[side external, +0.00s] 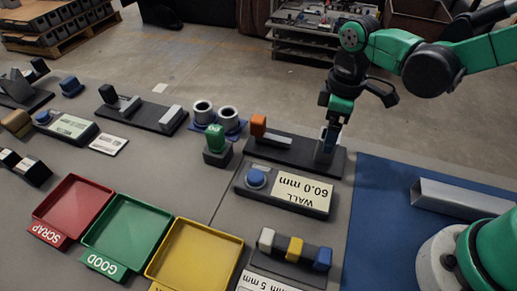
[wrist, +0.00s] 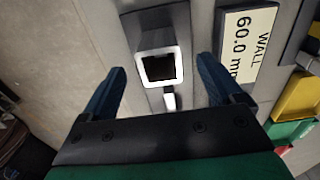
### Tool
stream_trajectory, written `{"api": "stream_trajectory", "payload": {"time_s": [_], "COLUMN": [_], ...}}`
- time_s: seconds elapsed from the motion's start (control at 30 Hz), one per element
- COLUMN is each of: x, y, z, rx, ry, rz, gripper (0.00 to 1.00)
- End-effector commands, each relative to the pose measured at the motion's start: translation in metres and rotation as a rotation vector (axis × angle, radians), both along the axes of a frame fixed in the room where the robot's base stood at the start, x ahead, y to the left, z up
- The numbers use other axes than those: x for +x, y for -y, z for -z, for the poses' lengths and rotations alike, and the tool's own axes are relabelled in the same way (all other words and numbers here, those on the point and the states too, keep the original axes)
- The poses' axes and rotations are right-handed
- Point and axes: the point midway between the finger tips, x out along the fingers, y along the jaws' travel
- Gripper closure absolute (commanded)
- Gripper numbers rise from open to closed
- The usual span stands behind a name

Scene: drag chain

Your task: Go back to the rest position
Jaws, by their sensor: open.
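My gripper (side external: 329,140) is over the right end of a dark gauge base (side external: 285,150) in the side view, pointing down. An upright grey post (side external: 324,157) shows just below the fingers. In the wrist view my gripper (wrist: 163,88) is open, its two blue fingers wide apart. A square-ended piece with a white rim and dark centre (wrist: 160,66) lies between them in the picture. I cannot tell its height relative to the fingertips. An orange block (side external: 258,126) stands at the base's left part.
A display reading WALL 60.0 mm (side external: 290,190) sits in front of the base. A grey channel (side external: 455,198) lies on the blue mat (side external: 385,200) at right. Red (side external: 75,205), green (side external: 127,236) and yellow (side external: 194,255) trays stand front left. Two grey cups (side external: 215,113) stand behind.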

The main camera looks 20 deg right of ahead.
Motion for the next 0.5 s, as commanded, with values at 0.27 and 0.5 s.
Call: {"api": "stream_trajectory", "payload": {"time_s": [0.27, 0.5], "x": [-0.0005, -0.0006], "y": [0.0001, 0.0004], "z": [-0.0117, -0.0119], "rx": [0.0, 0.001], "ry": [0.0, 0.002], "rz": [0.0, 0.003], "gripper": [0.13, 0.13]}}
